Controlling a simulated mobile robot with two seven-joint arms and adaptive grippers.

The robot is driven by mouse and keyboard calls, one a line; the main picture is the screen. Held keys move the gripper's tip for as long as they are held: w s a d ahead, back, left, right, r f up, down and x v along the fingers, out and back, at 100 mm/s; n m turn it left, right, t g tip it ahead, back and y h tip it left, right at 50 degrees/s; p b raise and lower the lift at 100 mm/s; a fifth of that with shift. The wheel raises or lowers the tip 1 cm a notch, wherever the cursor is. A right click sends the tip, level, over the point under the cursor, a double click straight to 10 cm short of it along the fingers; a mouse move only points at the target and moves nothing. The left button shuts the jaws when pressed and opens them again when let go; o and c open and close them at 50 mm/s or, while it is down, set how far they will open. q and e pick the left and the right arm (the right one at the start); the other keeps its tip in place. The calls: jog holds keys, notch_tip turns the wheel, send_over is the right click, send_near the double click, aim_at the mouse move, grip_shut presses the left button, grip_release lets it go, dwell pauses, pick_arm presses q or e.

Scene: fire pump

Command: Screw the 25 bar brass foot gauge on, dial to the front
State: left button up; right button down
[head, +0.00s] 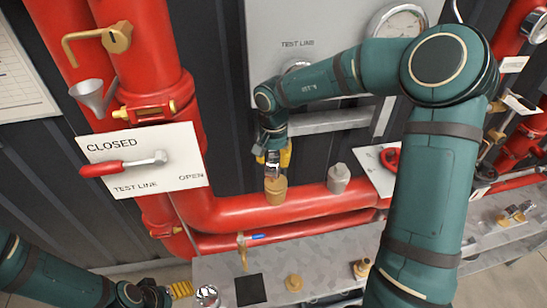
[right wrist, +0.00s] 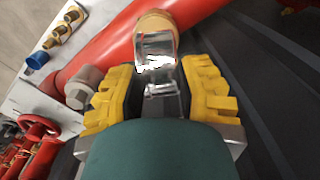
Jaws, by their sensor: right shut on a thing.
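My right gripper (head: 274,156) is shut on a small shiny silver gauge (head: 272,168), just above the brass fitting (head: 275,190) on the red pipe. In the right wrist view the yellow fingers (right wrist: 158,95) stand on both sides of the gauge (right wrist: 155,58), and the brass fitting (right wrist: 153,21) is right beyond it. The gauge's foot, markings and dial direction cannot be made out. I cannot tell whether its foot is in the fitting. My left gripper (head: 181,289) is low at the left, near a round silver gauge (head: 207,295) on the grey bench; its opening is unclear.
A grey capped fitting (head: 338,178) stands on the pipe to the right. The bench (head: 330,250) below holds a black square (head: 249,289) and brass fittings (head: 293,282). A "CLOSED/OPEN" plate with a red-handled lever (head: 120,166) is at the left.

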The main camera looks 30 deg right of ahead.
jog(key=shift+f, duration=0.35)
dwell(0.7)
jog(key=c, duration=1.4)
grip_release()
grip_shut()
jog(key=m, duration=0.3)
jog(key=shift+w+d+m, duration=0.1)
jog(key=shift+m, duration=1.5)
